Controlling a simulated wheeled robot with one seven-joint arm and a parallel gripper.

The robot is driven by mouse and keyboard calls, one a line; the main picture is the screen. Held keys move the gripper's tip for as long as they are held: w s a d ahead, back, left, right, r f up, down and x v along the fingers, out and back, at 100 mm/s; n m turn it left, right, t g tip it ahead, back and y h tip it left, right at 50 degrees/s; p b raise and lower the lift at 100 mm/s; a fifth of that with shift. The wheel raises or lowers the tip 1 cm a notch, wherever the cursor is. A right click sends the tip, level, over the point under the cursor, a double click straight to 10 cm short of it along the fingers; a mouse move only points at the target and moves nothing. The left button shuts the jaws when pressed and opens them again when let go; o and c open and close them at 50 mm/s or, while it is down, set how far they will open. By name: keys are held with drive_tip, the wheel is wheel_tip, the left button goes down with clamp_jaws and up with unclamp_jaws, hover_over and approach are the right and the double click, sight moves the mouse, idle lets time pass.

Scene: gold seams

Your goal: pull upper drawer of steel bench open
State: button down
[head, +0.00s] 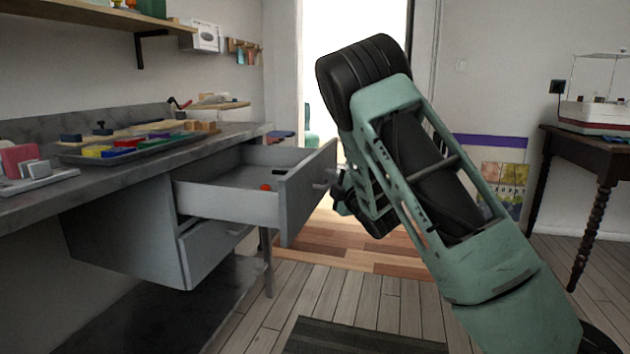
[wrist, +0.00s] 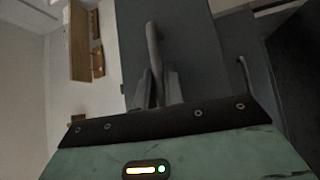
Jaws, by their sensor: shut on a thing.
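The steel bench (head: 130,150) stands along the left wall in the head view. Its upper drawer (head: 292,196) is pulled well out, and a small red thing and a dark thing lie inside. The drawer front also shows in the wrist view (wrist: 195,45). My gripper (head: 335,184) is at the outer face of the drawer front, with its fingers partly hidden. In the wrist view its fingers (wrist: 164,88) are shut on the upper drawer's bar handle (wrist: 154,50). The lower drawer (head: 213,247) is closed beneath.
A tray of coloured blocks (head: 135,147) and small tools lie on the bench top. A dark wooden table (head: 583,145) stands at the right. A dark mat (head: 360,338) lies on the floor. Floor in front of the drawer is clear toward the doorway.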

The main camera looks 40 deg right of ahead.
drive_tip(key=shift+s+d, duration=0.55)
drive_tip(key=shift+s, duration=0.2)
drive_tip(key=c, duration=1.5)
unclamp_jaws()
drive_tip(key=s+a+f+b, duration=0.2)
drive_tip(key=s+b, duration=1.5)
drive_tip(key=b, duration=0.1)
drive_tip(key=shift+a+f, duration=0.15)
drive_tip(key=shift+f, duration=0.05)
